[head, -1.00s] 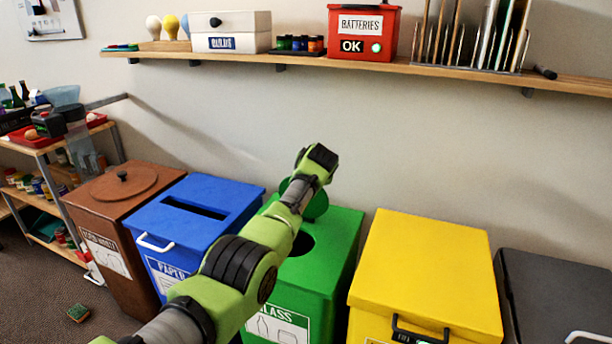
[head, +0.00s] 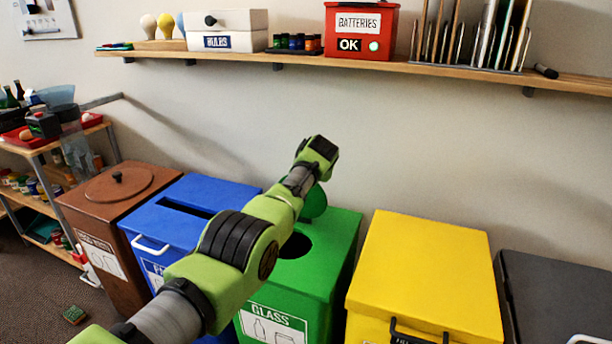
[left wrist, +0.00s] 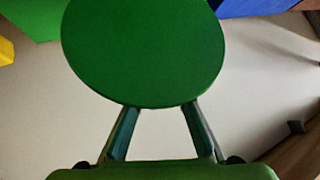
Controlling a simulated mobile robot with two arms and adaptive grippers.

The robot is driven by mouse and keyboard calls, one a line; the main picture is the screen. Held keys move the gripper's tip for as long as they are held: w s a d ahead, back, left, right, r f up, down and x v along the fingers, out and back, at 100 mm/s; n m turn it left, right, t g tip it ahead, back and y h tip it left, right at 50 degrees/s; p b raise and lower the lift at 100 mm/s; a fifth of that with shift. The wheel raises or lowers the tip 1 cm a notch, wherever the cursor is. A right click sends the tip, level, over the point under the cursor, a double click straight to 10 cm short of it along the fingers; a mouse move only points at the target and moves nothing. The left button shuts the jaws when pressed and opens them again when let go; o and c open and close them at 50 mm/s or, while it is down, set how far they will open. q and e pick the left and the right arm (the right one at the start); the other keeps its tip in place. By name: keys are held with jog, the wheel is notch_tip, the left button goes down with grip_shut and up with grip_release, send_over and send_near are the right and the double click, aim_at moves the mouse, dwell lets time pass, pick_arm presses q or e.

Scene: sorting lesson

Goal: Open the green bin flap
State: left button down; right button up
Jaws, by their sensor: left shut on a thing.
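The green glass bin (head: 335,255) stands between the blue and yellow bins. Its round green flap (head: 316,204) is raised from the top, leaving a dark round hole (head: 296,245) exposed, partly covered by my left arm. In the head view my left arm reaches across the bin, and the fingers are hidden. In the left wrist view the flap (left wrist: 145,50) appears as a large green disc at the fingertips. My left gripper (left wrist: 160,110) is shut on the flap's edge. My right gripper is not in view.
The blue paper bin (head: 215,190) and brown bin (head: 75,205) stand to the left. The yellow bin (head: 425,260) and dark grey bin (head: 560,300) stand to the right. A wall shelf (head: 400,67) with a red battery box (head: 360,35) runs above.

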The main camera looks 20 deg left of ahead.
pick_arm(q)
jog(key=c, duration=1.8)
grip_release()
jog(key=shift+s+d+f, duration=0.15)
jog(key=shift+d+f, duration=0.05)
jog(key=shift+f, duration=0.25)
jog(key=shift+s+d+f, duration=0.15)
jog(key=shift+f, duration=0.3)
jog(key=shift+o, duration=0.2)
jog(key=shift+w, duration=0.1)
jog(key=shift+w+a+r, duration=0.15)
jog(key=shift+r, duration=0.05)
jog(key=shift+s+d+r, duration=0.2)
jog(key=shift+s+r, duration=0.15)
jog(key=shift+r, duration=0.3)
jog(key=shift+v, duration=0.85)
jog(key=v, duration=0.9)
jog(key=shift+f, duration=0.2)
